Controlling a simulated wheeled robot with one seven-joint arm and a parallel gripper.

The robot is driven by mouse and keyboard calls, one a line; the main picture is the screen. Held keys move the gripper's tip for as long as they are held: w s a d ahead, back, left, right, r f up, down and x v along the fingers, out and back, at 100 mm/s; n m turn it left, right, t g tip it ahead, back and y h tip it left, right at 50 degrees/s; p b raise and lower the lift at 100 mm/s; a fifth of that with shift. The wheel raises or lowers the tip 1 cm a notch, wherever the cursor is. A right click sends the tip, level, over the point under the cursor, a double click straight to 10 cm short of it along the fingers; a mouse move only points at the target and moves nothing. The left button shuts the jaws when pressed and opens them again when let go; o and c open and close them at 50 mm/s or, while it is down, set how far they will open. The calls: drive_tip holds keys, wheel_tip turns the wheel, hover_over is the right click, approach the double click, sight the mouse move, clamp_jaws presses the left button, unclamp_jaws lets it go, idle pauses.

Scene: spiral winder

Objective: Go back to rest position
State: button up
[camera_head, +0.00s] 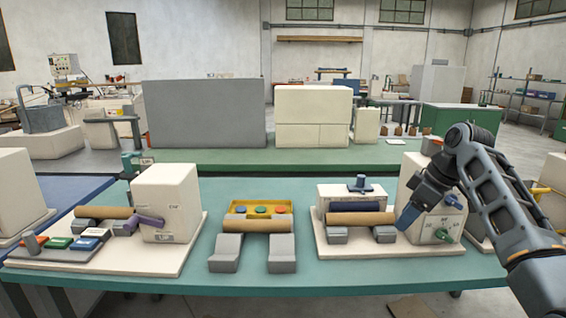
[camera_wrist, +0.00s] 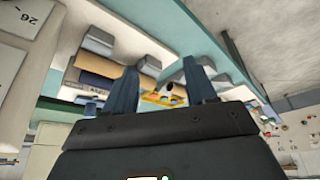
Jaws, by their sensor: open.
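My gripper (camera_head: 407,215) is at the right of the head view, in front of the right cream machine (camera_head: 419,179) and near the right end of a brown roll (camera_head: 360,218). In the wrist view my gripper (camera_wrist: 160,68) shows two dark blue fingers spread apart with nothing between them. The brown roll lies across grey blocks (camera_head: 337,235) on the right machine's base plate, with a dark blue roll (camera_head: 356,206) behind it. My arm comes in from the right edge and hides part of the right machine.
A teal table (camera_head: 340,281) holds the machines. In the middle, another brown roll (camera_head: 258,225) rests on grey blocks before a yellow tray (camera_head: 282,206). A left cream machine (camera_head: 165,196) has a purple lever (camera_head: 148,221). The table's front strip is clear.

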drive_tip(key=s+a+f+m+t, duration=0.1)
drive_tip(key=s+a+f, duration=0.2)
drive_tip(key=f, duration=0.4)
drive_tip(key=s+a+f+m+t, duration=0.1)
drive_tip(key=s+a+f+m, duration=0.2)
drive_tip(key=f, duration=0.4)
drive_tip(key=s+a+f+t, duration=0.1)
drive_tip(key=s+a+f, duration=0.25)
drive_tip(key=f, duration=0.35)
drive_tip(key=s+a+f+m+t, duration=0.1)
drive_tip(key=s+f, duration=0.2)
drive_tip(key=s, duration=0.3)
drive_tip(key=s+f+m+t+h, duration=0.1)
drive_tip(key=s+f, duration=0.1)
drive_tip(key=s, duration=0.4)
drive_tip(key=s+a+f+m+t, duration=0.1)
drive_tip(key=s+f, duration=0.2)
drive_tip(key=s, duration=0.2)
drive_tip(key=s+d+r+m+t+h, duration=0.1)
drive_tip(key=s+r+m, duration=0.1)
drive_tip(key=s, duration=0.8)
drive_tip(key=s+r+m+t+h, duration=0.1)
drive_tip(key=s+r+t, duration=0.15)
drive_tip(key=s, duration=0.65)
drive_tip(key=s+d+r+t, duration=0.2)
drive_tip(key=s+r, duration=1.2)
drive_tip(key=r, duration=0.4)
drive_tip(key=shift+s+d+m+h, duration=0.3)
drive_tip(key=shift+d+h, duration=0.05)
drive_tip(key=shift+h, duration=0.05)
